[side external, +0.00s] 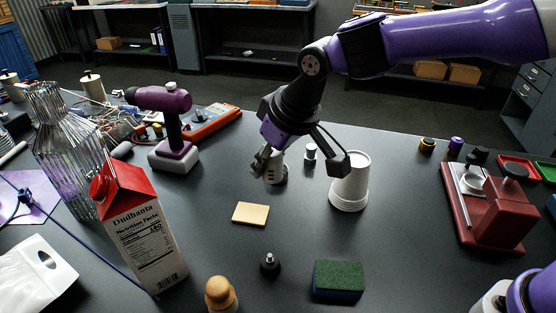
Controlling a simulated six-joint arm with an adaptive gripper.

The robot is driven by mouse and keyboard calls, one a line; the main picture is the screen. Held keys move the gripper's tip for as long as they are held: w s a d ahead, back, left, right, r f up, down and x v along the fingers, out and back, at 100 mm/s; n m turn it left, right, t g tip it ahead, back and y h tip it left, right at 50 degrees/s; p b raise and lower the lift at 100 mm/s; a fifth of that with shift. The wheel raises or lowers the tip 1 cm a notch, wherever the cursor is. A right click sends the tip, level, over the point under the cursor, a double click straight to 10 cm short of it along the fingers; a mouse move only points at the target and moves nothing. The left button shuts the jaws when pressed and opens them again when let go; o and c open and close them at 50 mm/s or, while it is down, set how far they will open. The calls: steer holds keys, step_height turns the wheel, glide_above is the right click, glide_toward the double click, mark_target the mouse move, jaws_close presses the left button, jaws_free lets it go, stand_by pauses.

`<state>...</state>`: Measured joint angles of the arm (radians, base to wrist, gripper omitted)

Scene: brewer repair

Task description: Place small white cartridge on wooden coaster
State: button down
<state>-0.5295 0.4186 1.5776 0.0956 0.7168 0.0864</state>
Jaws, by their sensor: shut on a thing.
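The small white cartridge (279,170) is a short pale cylinder at my gripper's left finger, partly hidden by it. My gripper (302,163) points down over the table and is shut on the cartridge, though the picture does not clearly show the right finger's contact. The right finger shows in front of the rim of a white cup. The wooden coaster (251,213) is a thin, light tan square, flat on the dark table, bare, below and left of my gripper.
The white upside-down cup (349,188) stands close right of my gripper. A small dark-and-white part (310,154) stands behind. A red-topped carton (140,235), black knobbed piece (270,266) and green sponge (339,278) stand nearer. The table around the coaster is clear.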

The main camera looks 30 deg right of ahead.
steer(key=s+a+n, duration=0.2)
steer(key=s+a, duration=0.4)
steer(key=a, duration=0.3)
steer(key=y, duration=0.1)
glide_above(241, 208)
steer(key=s, duration=0.2)
steer(key=f, duration=0.6)
steer(key=shift+w+d+f, duration=0.15)
steer(key=shift+d+f, duration=0.1)
steer(key=shift+d, duration=0.15)
steer(key=shift+w+f, duration=0.15)
steer(key=shift+f, duration=0.05)
steer(key=shift+f+n, duration=0.3)
steer(key=shift+f, duration=1.55)
steer(key=c, duration=0.5)
jaws_free()
steer(key=shift+f, duration=0.15)
